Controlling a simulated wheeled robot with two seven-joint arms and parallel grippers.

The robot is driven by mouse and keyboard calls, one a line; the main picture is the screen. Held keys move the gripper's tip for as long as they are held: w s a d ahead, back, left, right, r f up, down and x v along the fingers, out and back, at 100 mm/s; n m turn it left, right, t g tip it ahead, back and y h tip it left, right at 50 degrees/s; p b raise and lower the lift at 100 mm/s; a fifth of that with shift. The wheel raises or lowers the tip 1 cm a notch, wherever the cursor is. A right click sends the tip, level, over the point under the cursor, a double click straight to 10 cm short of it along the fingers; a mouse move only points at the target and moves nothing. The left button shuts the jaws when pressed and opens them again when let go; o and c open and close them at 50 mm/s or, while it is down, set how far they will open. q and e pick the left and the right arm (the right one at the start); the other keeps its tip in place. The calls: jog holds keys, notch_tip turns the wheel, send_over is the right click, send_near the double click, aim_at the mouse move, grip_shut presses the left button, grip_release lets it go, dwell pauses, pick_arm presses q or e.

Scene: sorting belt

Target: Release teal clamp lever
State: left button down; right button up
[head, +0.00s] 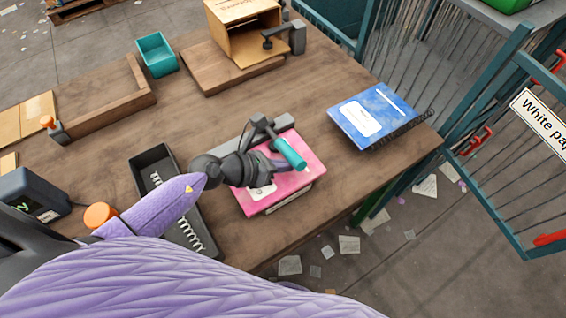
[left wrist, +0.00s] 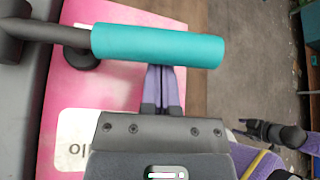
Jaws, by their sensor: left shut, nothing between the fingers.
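The teal clamp lever (head: 290,153) is a teal cylinder on a dark arm joined to a grey clamp base (head: 272,132). It stands over a pink notebook (head: 303,178) near the table's front edge. In the left wrist view the teal lever (left wrist: 158,46) lies across the top, above the pink notebook (left wrist: 75,100). My left gripper (head: 279,166) is beside the lever, its purple fingers (left wrist: 162,80) shut and empty. Their tips end close to the lever's lower edge; contact cannot be told. A dark and purple part of my right arm shows at the right of the left wrist view.
A black tray (head: 140,163) with a spiral lies left of the notebook. A blue notebook (head: 347,104) lies to the right. A cardboard box (head: 222,38) with another clamp (head: 297,38) and a teal bin (head: 156,52) stand behind. A teal cage (head: 490,75) stands beyond the table's right edge.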

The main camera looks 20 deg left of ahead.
aim_at(287, 157)
pick_arm(q)
jog(key=shift+r, duration=0.1)
jog(key=shift+r+n, duration=0.3)
pick_arm(e)
jog(key=shift+r, duration=0.15)
